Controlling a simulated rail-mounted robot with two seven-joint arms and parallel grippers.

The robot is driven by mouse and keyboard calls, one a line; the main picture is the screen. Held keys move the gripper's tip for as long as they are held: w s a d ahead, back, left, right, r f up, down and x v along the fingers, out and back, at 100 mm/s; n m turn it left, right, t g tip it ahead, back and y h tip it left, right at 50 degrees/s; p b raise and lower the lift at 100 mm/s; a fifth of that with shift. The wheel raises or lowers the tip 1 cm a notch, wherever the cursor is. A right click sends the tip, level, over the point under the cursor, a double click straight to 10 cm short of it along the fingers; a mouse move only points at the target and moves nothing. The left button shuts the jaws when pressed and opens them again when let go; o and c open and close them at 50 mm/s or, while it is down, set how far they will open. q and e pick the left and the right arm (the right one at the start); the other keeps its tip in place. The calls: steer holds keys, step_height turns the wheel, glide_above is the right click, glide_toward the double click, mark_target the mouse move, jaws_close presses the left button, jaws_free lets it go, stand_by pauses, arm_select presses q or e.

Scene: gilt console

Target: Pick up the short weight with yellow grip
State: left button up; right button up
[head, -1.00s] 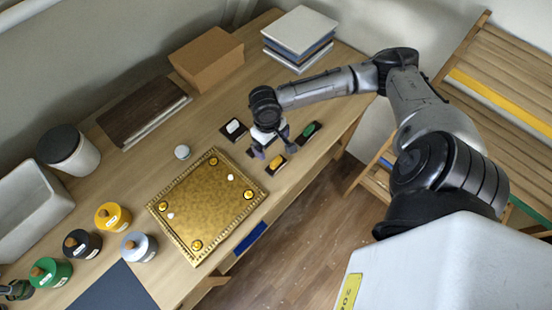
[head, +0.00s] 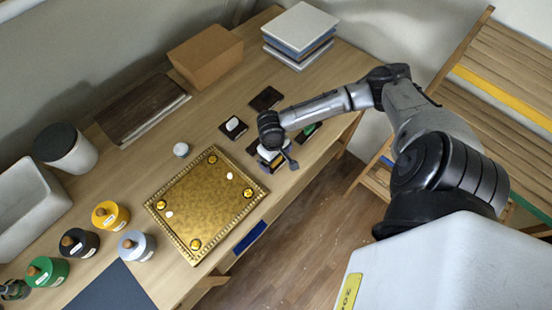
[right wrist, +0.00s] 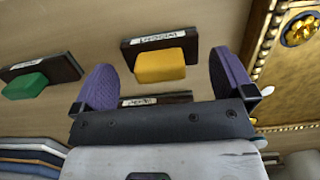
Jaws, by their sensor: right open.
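The short weight with the yellow grip (right wrist: 160,66) shows in the right wrist view as a yellow block on a dark, labelled base. It lies on the wooden table, between and just beyond the spread purple fingertips of my right gripper (right wrist: 165,80). The gripper is open and apart from it, with nothing held. In the head view my right gripper (head: 277,160) hangs over the table's front edge area and covers the yellow grip. A dark shape (head: 14,290) at the lower left edge may be my left gripper; its jaws are unclear.
A green-grip weight (head: 308,131) lies to the right, a white-grip weight (head: 234,127) to the left and a black one (head: 266,98) behind. A gilt tray (head: 205,200) stands close on the left. Books (head: 300,30) and a box (head: 206,55) stand further back.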

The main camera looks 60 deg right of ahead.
steer(key=shift+s+f, duration=0.2)
steer(key=shift+f, duration=1.05)
steer(key=c, duration=0.8)
steer(key=shift+r, duration=0.1)
